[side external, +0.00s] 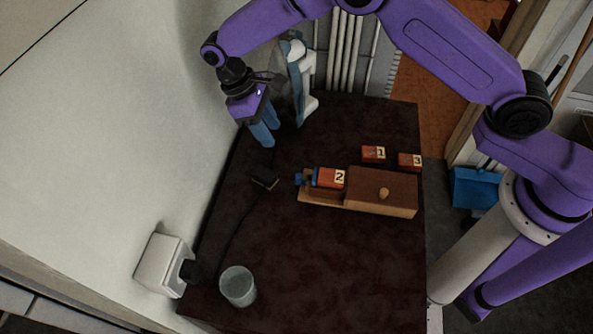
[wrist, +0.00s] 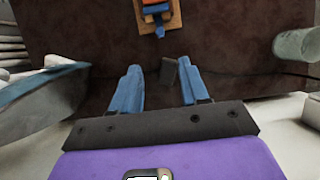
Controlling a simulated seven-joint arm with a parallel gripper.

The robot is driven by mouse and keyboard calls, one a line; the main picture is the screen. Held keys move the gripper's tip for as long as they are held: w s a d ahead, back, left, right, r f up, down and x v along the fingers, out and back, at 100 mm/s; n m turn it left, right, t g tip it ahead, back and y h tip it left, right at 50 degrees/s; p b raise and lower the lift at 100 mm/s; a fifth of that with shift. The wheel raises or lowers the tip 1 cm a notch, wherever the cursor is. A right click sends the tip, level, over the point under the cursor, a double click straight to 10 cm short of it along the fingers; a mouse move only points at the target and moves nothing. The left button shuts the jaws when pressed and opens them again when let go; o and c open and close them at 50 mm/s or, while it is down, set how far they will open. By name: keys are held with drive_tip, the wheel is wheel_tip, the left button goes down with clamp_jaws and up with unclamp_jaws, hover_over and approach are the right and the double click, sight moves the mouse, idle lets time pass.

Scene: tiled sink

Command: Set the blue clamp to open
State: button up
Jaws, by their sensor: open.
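A small blue part (side external: 299,179), which looks like the blue clamp, sits at the left end of a wooden holder (side external: 381,191), against a red block marked 2 (side external: 330,177). Whether it is open or shut is too small to tell. The near end of the holder (wrist: 150,28) shows at the top edge of the wrist view, with blue on it (wrist: 152,3). My gripper (side external: 265,140) points down over the back left of the dark table, apart from the holder. In the wrist view its two blue fingers (wrist: 158,68) are spread and empty.
Red blocks marked 1 (side external: 373,153) and 3 (side external: 410,161) lie behind the holder. A tall white-and-blue object (side external: 301,80) stands close right of my gripper. A small dark piece (side external: 265,182), a glass (side external: 238,286) and a white box (side external: 162,265) are leftward.

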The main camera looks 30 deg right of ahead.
sight(298, 175)
drive_tip(key=x, duration=1.6)
drive_tip(key=shift+f, duration=0.1)
clamp_jaws()
